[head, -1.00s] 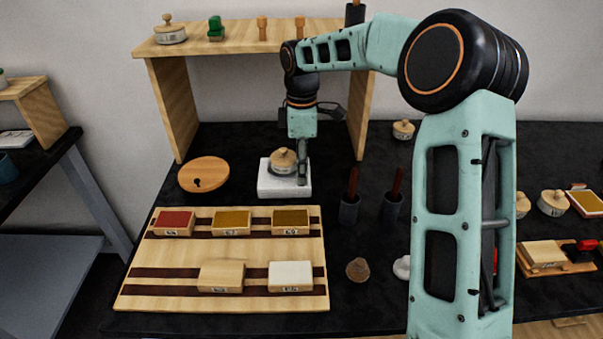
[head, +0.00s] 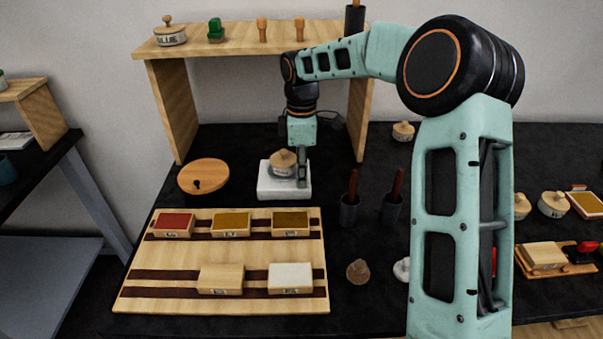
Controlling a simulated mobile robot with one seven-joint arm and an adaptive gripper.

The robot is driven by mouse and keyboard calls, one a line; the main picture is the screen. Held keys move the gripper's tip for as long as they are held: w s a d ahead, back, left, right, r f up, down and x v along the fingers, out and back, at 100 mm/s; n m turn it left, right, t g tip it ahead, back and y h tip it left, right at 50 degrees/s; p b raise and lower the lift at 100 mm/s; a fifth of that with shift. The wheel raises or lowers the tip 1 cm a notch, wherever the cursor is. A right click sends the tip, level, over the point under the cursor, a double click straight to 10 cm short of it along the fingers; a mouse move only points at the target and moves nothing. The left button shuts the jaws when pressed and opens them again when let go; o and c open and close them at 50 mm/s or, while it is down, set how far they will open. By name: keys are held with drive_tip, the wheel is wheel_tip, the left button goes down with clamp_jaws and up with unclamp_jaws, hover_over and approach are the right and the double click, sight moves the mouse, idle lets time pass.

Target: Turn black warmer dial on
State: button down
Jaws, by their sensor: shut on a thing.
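A low white warmer block (head: 275,194) stands on the black table below the wooden shelf. A small wooden-lidded pot (head: 283,163) sits on top of it. My gripper (head: 302,184) points down at the right part of the block's top, just right of the pot. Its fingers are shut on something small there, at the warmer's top. The black dial cannot be made out apart from the dark fingers, which cover that spot.
A round wooden disc (head: 203,177) with a dark knob lies left of the warmer. Two dark cups (head: 348,211) with red-brown handles stand to its right. A striped wooden board (head: 160,258) with several pads lies in front. The shelf (head: 237,40) stands behind.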

drive_tip(key=m+p, duration=0.1)
drive_tip(key=m, duration=0.3)
drive_tip(key=shift+r+p, duration=0.1)
drive_tip(key=shift+p, duration=0.2)
drive_tip(key=m+p, duration=0.1)
drive_tip(key=m, duration=0.4)
drive_tip(key=m+p, duration=0.1)
drive_tip(key=m, duration=0.3)
drive_tip(key=shift+m, duration=2.4)
drive_tip(key=c, duration=1.8)
unclamp_jaws()
drive_tip(key=shift+o, duration=0.2)
